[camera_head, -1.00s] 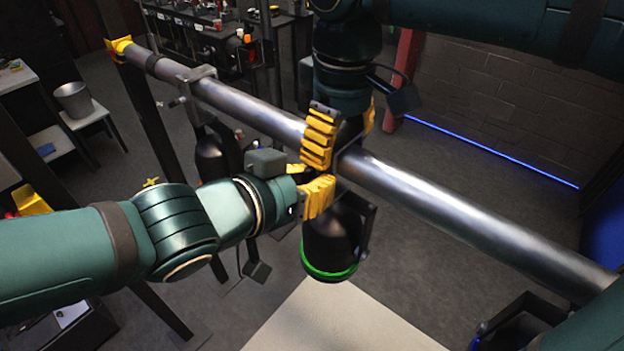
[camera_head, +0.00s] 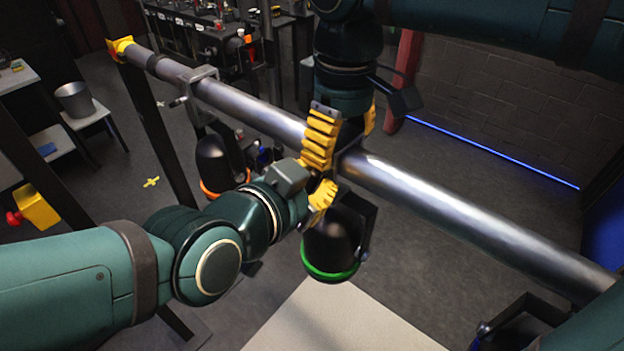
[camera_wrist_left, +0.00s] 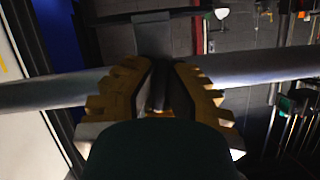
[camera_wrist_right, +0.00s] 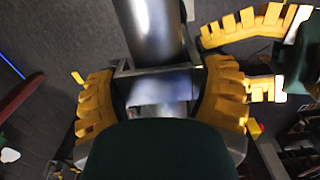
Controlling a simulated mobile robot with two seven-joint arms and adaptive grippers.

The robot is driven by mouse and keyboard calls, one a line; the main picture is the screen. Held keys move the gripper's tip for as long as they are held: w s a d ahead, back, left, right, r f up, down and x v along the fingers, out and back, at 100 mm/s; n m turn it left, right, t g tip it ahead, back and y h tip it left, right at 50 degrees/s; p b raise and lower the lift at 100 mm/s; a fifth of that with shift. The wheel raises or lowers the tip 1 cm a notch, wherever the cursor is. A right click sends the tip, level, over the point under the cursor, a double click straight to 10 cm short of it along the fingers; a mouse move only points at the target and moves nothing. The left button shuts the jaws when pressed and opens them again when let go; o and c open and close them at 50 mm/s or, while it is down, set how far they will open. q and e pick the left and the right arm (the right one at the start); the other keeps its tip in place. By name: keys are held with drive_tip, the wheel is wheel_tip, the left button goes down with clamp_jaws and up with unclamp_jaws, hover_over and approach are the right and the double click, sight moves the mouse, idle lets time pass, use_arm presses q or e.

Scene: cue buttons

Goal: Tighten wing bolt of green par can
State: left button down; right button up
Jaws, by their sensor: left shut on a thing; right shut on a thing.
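The green par can (camera_head: 333,240) is a black can with a green ring at its lower rim, hanging under the silver pipe (camera_head: 450,205). Its clamp (camera_wrist_right: 158,88) sits on the pipe, largely covered by my grippers in the head view. My right gripper (camera_head: 343,143) comes from above and is shut on the clamp, with a finger on either side of it in the right wrist view. My left gripper (camera_head: 318,188) is at the clamp's lower left, above the can. It is shut on a narrow dark part, apparently the wing bolt (camera_wrist_left: 158,95), mostly hidden between the fingers.
An orange-ringed par can (camera_head: 219,165) hangs from the pipe farther left, close behind my left arm. A dark lamp (camera_head: 520,325) is at the lower right. A yellow box with a red button (camera_head: 36,208) stands at left. The floor right of the pipe is clear.

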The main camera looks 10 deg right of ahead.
idle(0.5)
use_arm(q)
drive_tip(key=c, duration=1)
unclamp_jaws()
drive_tip(key=shift+r, duration=0.1)
wheel_tip(320, 180, up, 10)
drive_tip(key=shift+f, duration=0.1)
